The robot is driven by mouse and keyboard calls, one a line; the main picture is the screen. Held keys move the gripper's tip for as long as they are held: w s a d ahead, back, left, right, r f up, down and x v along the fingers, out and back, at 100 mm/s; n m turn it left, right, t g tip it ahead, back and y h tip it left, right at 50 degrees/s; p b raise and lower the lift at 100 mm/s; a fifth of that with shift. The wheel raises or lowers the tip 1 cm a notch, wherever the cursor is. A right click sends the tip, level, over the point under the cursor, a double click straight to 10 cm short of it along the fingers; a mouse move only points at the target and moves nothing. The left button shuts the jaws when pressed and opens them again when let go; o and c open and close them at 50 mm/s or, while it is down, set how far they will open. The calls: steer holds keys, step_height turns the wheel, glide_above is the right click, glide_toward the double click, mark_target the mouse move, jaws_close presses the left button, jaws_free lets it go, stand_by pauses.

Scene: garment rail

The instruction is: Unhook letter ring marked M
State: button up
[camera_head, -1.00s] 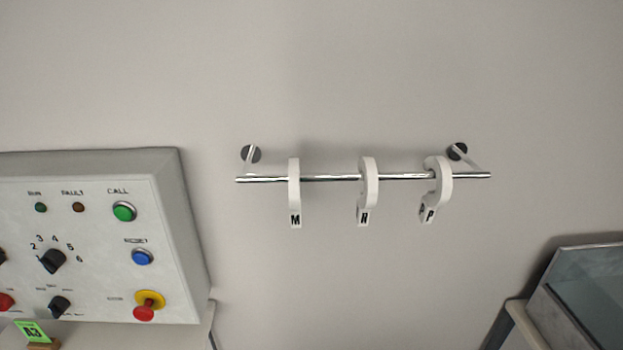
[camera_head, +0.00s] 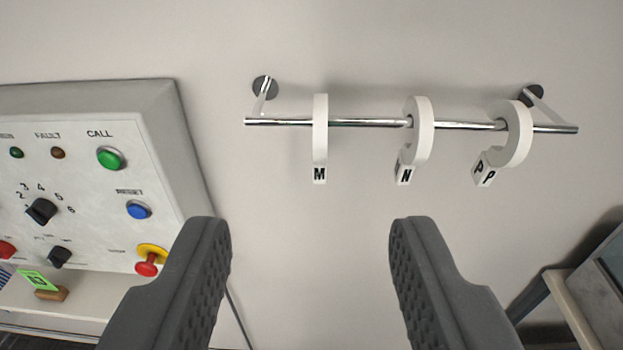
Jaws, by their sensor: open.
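The white letter ring marked M (camera_head: 320,130) hangs on a chrome rail (camera_head: 365,123), the leftmost of three rings. It is seen nearly edge-on, with its black M on a tab at the bottom. My gripper (camera_head: 310,228) is open and empty, its two dark fingers apart at the bottom of the view. The M ring appears above the gap between the fingertips, clear of both. The ring marked N (camera_head: 421,135) hangs to its right, and the ring marked P (camera_head: 518,135) hangs farther right, near the rail's right end.
The rail is held to a plain wall by brackets (camera_head: 265,87) near both ends. A control panel (camera_head: 150,110) with buttons and knobs stands at the left, behind my left finger. A grey glass-topped unit (camera_head: 600,285) is at the lower right. The wall below the rail is clear.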

steer(key=w+f+t+p, duration=0.1)
steer(key=w+f+p, duration=0.2)
steer(key=w+f, duration=0.9)
steer(key=t+p, duration=0.1)
steer(key=p, duration=0.2)
glide_toward(319, 176)
steer(key=shift+h, duration=0.3)
steer(key=shift+w+a+r+p, duration=0.15)
steer(key=shift+w+p, duration=0.45)
steer(key=shift+w, duration=1.1)
steer(key=shift+w+d+r+p, duration=0.1)
steer(key=shift+w+p, duration=0.5)
steer(key=shift+w, duration=1.15)
steer(key=shift+w+a+f+b, duration=0.1)
steer(key=shift+w+b, duration=0.1)
steer(key=shift+w, duration=0.5)
steer(key=shift+w+f+b, duration=0.1)
steer(key=shift+w+b, duration=0.05)
steer(key=shift+w, duration=0.55)
steer(key=shift+w+r+b, duration=0.1)
steer(key=shift+w+b, duration=0.2)
steer(key=shift+w, duration=1.1)
jaws_close()
